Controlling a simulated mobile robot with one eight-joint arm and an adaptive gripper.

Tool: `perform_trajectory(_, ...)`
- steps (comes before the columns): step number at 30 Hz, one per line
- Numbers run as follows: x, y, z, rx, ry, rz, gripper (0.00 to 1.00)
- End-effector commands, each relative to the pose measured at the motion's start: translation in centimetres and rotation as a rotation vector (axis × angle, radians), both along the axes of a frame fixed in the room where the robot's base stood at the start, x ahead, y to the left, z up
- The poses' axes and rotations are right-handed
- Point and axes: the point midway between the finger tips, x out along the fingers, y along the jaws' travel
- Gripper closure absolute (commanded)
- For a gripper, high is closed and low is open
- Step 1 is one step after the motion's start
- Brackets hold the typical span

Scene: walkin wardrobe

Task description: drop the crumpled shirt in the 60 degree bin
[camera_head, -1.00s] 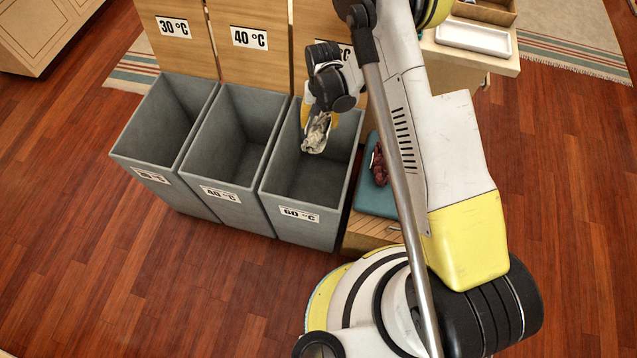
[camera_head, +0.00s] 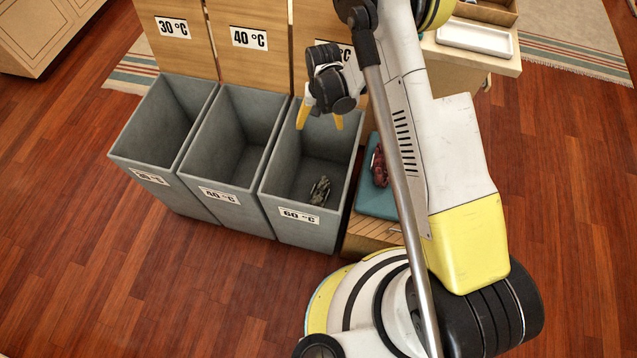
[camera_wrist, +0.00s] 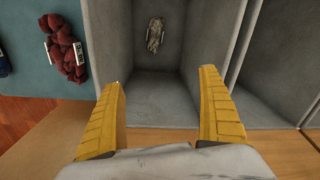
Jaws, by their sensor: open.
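The crumpled shirt (camera_head: 320,190) is a small grey-beige bundle lying inside the 60 degree bin (camera_head: 300,215), the rightmost of the grey bins. In the wrist view the shirt (camera_wrist: 155,35) lies low in the bin, beyond my fingertips and apart from them. My gripper (camera_head: 320,122) is above the back part of this bin, with its yellow fingers spread and nothing between them. The wrist view also shows both fingers (camera_wrist: 161,78) wide apart and empty.
The 40 degree bin (camera_head: 230,208) and the 30 degree bin (camera_head: 150,178) stand to the left. A dark red bundle (camera_head: 379,168) lies on a teal surface (camera_head: 374,204) right of the 60 degree bin. Labelled wooden panels (camera_head: 250,65) rise behind the bins.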

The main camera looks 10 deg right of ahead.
Motion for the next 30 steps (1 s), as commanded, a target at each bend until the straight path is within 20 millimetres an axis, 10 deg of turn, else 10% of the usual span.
perform_trajectory(15,-0.1,-0.3,10.0,0.000,0.000,0.000,0.12)
perform_trajectory(30,0.0,-0.3,10.8,0.000,0.000,0.000,0.12)
